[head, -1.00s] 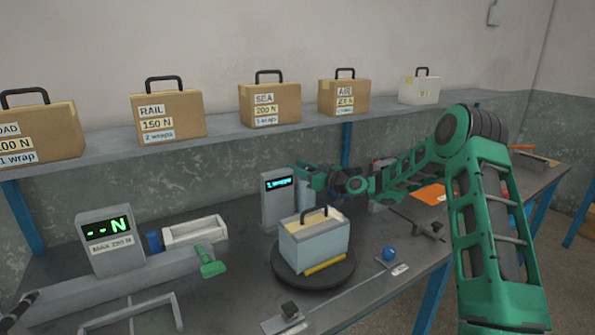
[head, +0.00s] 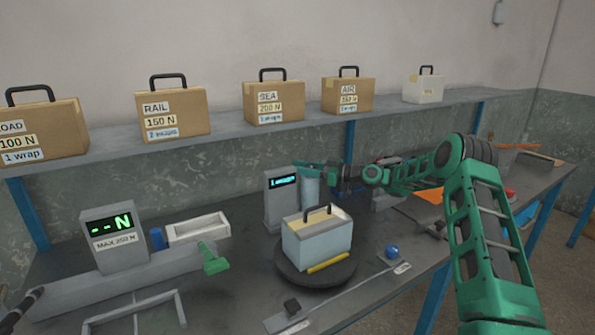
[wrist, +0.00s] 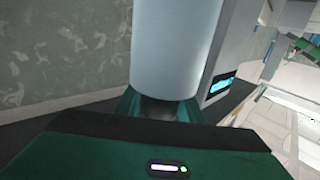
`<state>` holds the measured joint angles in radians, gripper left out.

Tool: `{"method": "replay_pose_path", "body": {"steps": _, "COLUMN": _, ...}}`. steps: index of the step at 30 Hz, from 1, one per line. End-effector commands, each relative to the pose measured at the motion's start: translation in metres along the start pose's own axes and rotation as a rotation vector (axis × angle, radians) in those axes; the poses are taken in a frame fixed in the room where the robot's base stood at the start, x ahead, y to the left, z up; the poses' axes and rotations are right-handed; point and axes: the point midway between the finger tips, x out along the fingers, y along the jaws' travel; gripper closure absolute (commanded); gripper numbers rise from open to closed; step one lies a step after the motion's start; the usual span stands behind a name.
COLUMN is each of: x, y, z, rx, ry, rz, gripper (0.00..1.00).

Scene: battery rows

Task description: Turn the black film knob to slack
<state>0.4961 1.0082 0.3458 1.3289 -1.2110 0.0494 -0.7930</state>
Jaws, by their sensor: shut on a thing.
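The film roll (head: 310,192) is a pale upright cylinder beside the grey display post (head: 280,200) at the back of the bench. My gripper (head: 309,168) is at the top of the roll, and its green fingers hide the knob in the head view. In the wrist view my gripper (wrist: 160,106) has a finger on each side of the dark film knob (wrist: 157,108) at the roll's end and is shut on it. Only a small dark part of the knob shows. I cannot read the knob's setting.
A turntable (head: 290,276) with a pale blue battery (head: 317,243) stands in front of the roll. A blue ball-topped lever (head: 392,251) is to its right. A gauge (head: 110,235) and a white tray (head: 198,230) are at left. Boxes line the shelf above.

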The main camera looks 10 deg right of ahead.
Motion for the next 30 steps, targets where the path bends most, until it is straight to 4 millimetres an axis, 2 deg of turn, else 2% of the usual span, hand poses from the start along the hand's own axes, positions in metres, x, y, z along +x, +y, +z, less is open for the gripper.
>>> {"method": "replay_pose_path", "body": {"steps": 7, "x": -0.001, "y": 0.001, "z": 0.001, "rx": 0.001, "ry": -0.001, "rz": 0.003, "gripper": 0.89}}
{"method": "replay_pose_path", "body": {"steps": 8, "x": -0.001, "y": 0.001, "z": 0.001, "rx": 0.001, "ry": -0.001, "rz": 0.003, "gripper": 0.59}}
{"method": "replay_pose_path", "body": {"steps": 9, "x": -0.001, "y": 0.001, "z": 0.001, "rx": 0.001, "ry": -0.001, "rz": 0.003, "gripper": 0.50}}
{"method": "replay_pose_path", "body": {"steps": 10, "x": -0.001, "y": 0.001, "z": 0.001, "rx": 0.001, "ry": -0.001, "rz": 0.003, "gripper": 0.47}}
{"method": "replay_pose_path", "body": {"steps": 23, "x": -0.002, "y": 0.000, "z": 0.000, "rx": 0.001, "ry": 0.000, "rz": -0.001, "gripper": 0.47}}
{"method": "replay_pose_path", "body": {"steps": 30, "x": -0.017, "y": 0.003, "z": 0.001, "rx": 0.002, "ry": 0.000, "rz": -0.008, "gripper": 0.47}}
